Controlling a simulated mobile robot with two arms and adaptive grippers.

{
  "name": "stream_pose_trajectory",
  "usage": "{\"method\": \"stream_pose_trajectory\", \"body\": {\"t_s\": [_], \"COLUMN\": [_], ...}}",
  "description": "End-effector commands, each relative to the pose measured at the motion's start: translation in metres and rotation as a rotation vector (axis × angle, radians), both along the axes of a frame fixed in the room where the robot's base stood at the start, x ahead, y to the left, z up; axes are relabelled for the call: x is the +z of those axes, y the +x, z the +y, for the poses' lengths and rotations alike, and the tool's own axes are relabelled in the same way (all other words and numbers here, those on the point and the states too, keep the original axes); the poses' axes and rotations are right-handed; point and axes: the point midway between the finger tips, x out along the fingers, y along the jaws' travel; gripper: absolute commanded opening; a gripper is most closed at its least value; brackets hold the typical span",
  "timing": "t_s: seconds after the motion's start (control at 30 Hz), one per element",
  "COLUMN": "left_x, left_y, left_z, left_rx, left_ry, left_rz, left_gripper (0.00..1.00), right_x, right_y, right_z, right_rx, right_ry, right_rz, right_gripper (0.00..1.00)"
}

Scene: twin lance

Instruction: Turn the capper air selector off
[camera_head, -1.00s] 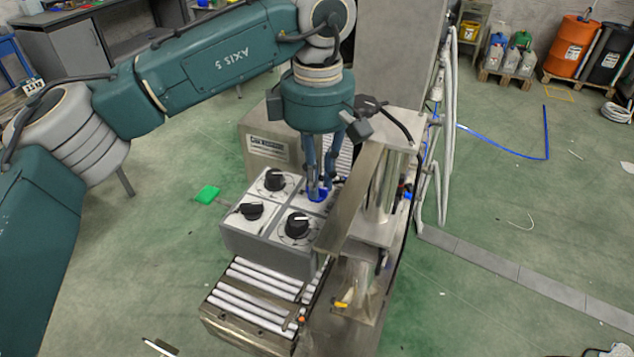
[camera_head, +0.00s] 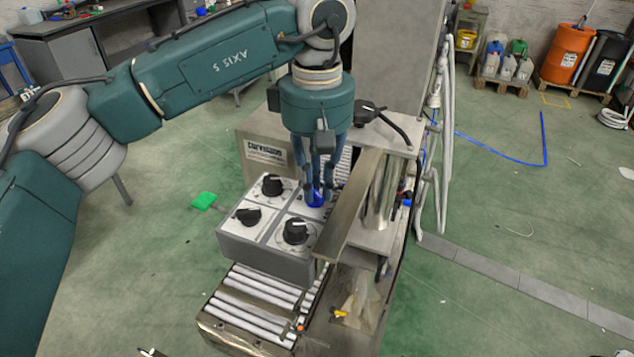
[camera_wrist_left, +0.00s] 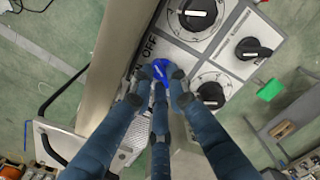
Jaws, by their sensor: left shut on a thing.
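A grey control box (camera_head: 262,262) carries several knobs on pale panels. The blue selector knob (camera_head: 314,198) is at its far right corner and shows more clearly in the left wrist view (camera_wrist_left: 161,69). The word OFF is printed beside it there. My left gripper (camera_head: 317,192) points down with its fingers shut around the blue knob; in the left wrist view, the fingers (camera_wrist_left: 159,82) close on it from several sides. A pale mark shows on the knob's top, but I cannot tell exactly where it points. My right gripper is not in view.
Black knobs (camera_head: 272,186), (camera_head: 247,216) and (camera_head: 296,231) sit close by on the same box. A metal bar (camera_head: 350,205) runs just right of the gripper. White conveyor rollers (camera_head: 252,303) lie in front. The floor to the left is mostly clear.

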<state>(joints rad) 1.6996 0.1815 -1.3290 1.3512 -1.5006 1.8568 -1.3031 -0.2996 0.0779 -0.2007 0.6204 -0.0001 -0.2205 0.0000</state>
Motion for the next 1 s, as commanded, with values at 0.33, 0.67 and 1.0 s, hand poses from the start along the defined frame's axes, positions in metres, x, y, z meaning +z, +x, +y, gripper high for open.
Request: {"method": "stream_pose_trajectory", "body": {"t_s": [0.33, 0.67, 1.0], "left_x": [0.003, 0.002, 0.029], "left_y": [0.001, 0.001, 0.001], "left_z": [0.0, 0.0, -0.001], "left_rx": [-0.004, -0.004, -0.003], "left_ry": [-0.004, -0.003, -0.003], "left_rz": [-0.007, -0.003, -0.006], "left_gripper": [0.0, 0.34, 0.34], "right_x": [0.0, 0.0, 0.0], "right_y": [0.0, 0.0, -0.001], "right_z": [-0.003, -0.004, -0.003], "right_rx": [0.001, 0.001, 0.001], "right_ry": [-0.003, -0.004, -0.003], "right_rz": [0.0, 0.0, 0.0], "right_gripper": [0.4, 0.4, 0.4]}}
